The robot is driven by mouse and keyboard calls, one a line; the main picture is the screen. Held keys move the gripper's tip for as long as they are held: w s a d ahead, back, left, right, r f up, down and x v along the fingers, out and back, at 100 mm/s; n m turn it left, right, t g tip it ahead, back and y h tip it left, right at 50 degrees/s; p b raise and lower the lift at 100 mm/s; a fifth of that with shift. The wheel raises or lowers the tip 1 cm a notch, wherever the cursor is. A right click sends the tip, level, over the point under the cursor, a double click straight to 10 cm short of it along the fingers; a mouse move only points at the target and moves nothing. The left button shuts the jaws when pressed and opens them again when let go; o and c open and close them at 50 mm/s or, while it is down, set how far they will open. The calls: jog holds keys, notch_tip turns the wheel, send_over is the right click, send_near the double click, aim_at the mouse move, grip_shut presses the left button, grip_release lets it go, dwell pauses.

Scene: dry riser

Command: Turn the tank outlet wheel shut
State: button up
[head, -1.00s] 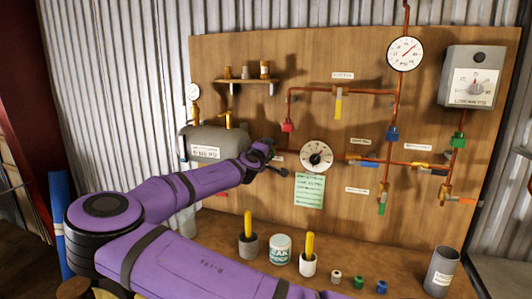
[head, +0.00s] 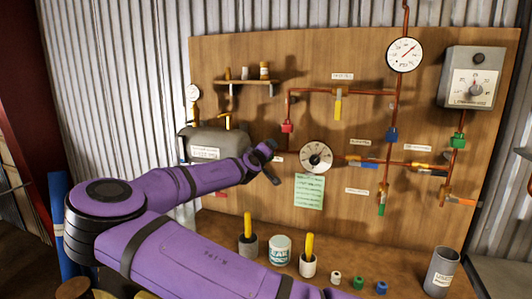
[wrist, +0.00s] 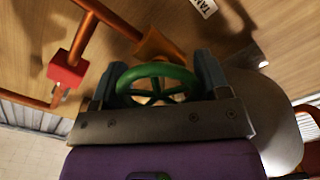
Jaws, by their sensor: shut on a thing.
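The tank outlet wheel is a green spoked handwheel (wrist: 157,74) on a copper pipe fitting, seen in the wrist view. My gripper (wrist: 158,82) has one grey finger on each side of the wheel and is shut on its rim. In the head view my gripper (head: 267,163) is at the right end of the grey tank (head: 218,143), in front of the board. There the wheel is hidden by my gripper. The tank also shows at the lower right of the wrist view (wrist: 268,105).
A red fitting (wrist: 67,71) on copper pipe is close to the left finger in the wrist view. In the head view a dial gauge (head: 316,157) is just right of my gripper. Cups with yellow handles (head: 248,243) and a tin (head: 280,249) stand on the bench below.

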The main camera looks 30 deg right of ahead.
jog(key=shift+f, duration=0.1)
jog(key=o, duration=0.9)
jog(key=shift+a, duration=0.1)
jog(key=v, duration=1)
jog(key=shift+s+a, duration=0.25)
jog(key=shift+s, duration=0.05)
